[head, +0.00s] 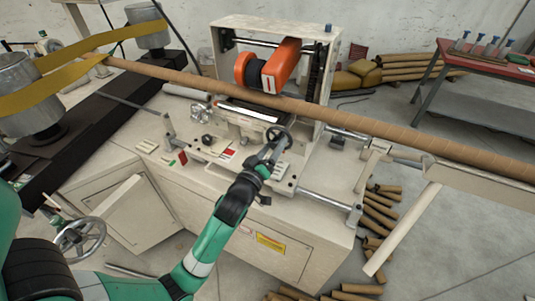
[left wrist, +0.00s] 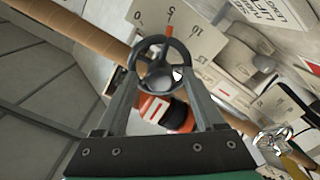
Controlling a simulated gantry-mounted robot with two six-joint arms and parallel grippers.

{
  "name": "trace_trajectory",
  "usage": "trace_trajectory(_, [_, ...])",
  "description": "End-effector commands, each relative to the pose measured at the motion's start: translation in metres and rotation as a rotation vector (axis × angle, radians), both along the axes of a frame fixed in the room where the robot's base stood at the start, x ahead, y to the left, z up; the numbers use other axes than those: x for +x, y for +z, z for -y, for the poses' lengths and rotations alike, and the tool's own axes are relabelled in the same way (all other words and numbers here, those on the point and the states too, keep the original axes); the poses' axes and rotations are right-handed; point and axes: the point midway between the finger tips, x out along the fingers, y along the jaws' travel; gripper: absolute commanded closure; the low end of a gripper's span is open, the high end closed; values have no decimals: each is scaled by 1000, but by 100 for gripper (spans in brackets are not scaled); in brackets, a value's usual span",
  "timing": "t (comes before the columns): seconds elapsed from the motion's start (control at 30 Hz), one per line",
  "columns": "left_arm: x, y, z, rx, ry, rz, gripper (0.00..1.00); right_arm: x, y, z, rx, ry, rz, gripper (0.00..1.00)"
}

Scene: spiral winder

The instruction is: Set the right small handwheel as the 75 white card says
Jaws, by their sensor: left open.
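The right small handwheel (head: 279,136) is a dark ring on the front of the cream machine. In the left wrist view the handwheel (left wrist: 160,42) shows spokes and a pale spot on its hub. A pale dial plate (left wrist: 197,36) with numbers, among them 5 and 10, lies behind it. My left gripper (head: 272,150) is open at the handwheel. In the left wrist view its two fingers (left wrist: 162,74) stand either side of the wheel's lower part; I cannot tell whether they touch it. My right gripper is not in view.
A long brown tube (head: 350,121) crosses above the machine, behind the handwheel. An orange winding head (head: 282,64) stands beyond. A dark knob (head: 208,140) and a red card (head: 183,158) sit left of the gripper. A large handwheel (head: 80,239) is at lower left.

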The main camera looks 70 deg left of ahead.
Motion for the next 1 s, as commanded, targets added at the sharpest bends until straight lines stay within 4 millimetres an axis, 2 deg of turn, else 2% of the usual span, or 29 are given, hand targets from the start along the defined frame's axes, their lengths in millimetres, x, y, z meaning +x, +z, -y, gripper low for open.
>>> trace_trajectory(0.4, [-67,-1,59,-1,-3,-3,30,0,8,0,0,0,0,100])
trace_trajectory(0.5, [-78,0,68,1,-2,0,30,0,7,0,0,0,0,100])
trace_trajectory(0.67, [-84,1,73,1,-1,2,30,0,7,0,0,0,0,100])
trace_trajectory(1.0, [-84,1,72,1,0,1,30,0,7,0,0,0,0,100])
